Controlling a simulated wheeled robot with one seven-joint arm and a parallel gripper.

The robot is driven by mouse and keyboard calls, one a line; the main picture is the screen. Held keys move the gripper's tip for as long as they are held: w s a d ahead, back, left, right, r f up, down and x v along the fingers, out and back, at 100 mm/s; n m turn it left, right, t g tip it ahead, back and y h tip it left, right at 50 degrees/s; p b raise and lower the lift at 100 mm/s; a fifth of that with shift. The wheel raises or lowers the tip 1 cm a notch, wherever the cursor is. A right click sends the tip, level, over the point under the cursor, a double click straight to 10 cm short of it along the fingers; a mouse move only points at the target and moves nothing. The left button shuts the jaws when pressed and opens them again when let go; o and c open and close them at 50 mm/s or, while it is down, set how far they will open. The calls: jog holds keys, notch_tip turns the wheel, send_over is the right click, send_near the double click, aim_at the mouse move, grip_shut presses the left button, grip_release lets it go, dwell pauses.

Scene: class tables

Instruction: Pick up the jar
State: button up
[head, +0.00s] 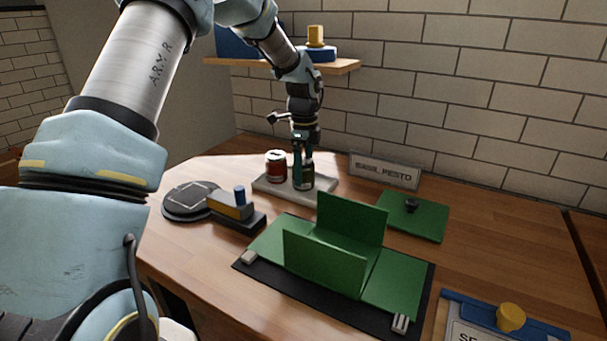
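Two jars stand on a pale tray (323,186) at the back of the table. One is a red jar (275,169) with a pale label. Just right of it is a dark green jar (304,181) with a label. My gripper (303,161) points down at the dark jar. Its fingers reach the jar's upper part and overlap it in the picture. I cannot tell whether they touch or grip the jar. The jar looks upright and appears to rest on the tray.
A sign reading "BASIL PESTO" (384,171) stands behind, to the right. Green upright panels (325,263) on a black mat fill the middle front. A dark round plate (188,201) and a block with a blue peg (236,208) are left. A shelf (340,68) hangs above.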

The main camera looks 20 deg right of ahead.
grip_shut()
dwell(0.5)
jog(key=shift+r, duration=0.1)
